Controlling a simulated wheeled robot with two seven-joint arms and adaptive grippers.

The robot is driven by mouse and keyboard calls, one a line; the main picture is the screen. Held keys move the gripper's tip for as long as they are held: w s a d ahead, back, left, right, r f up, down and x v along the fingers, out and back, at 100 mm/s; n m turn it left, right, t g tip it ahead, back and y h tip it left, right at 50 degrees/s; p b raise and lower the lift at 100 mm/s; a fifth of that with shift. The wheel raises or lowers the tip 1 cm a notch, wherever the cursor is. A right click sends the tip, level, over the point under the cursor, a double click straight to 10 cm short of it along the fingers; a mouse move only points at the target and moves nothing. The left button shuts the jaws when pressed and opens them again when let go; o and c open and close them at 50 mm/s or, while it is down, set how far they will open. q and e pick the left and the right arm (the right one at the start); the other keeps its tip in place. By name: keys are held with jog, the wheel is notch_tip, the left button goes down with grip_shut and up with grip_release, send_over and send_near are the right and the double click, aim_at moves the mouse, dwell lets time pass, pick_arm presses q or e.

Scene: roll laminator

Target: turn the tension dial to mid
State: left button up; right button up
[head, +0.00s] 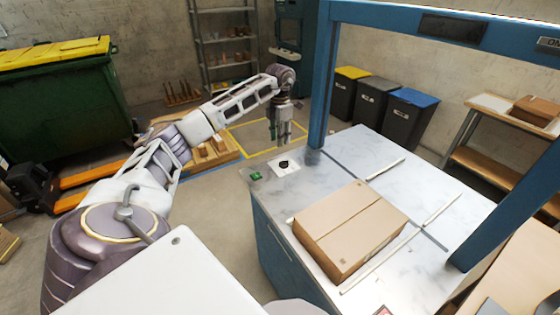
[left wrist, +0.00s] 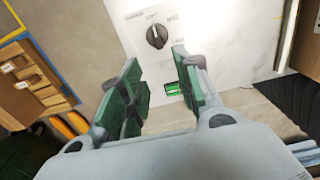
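The tension dial is a black round knob (left wrist: 157,37) with a light pointer line, set on a white plate on the machine's top. In the head view the dial (head: 284,163) sits near the left corner of the white marbled top. My left gripper (head: 279,140) points down above the far side of the dial, apart from it. In the left wrist view the left gripper (left wrist: 160,88) is open, its green-padded fingers spread with nothing between them and the dial beyond their tips. My right gripper is not in view.
A green button (head: 256,175) sits beside the dial plate. A cardboard box (head: 350,228) lies on the white top (head: 365,148) between pale guide strips. A blue frame post (head: 321,85) stands close to the right of my left gripper.

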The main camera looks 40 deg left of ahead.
pick_arm(q)
send_over(280, 162)
notch_tip(280, 162, down, 6)
jog(key=shift+r, duration=0.25)
notch_tip(280, 162, down, 4)
jog(key=shift+f+p, duration=0.15)
jog(key=shift+p, duration=0.25)
jog(key=shift+f, duration=0.95)
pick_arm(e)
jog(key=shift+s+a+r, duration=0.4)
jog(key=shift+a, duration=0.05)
pick_arm(q)
grip_shut()
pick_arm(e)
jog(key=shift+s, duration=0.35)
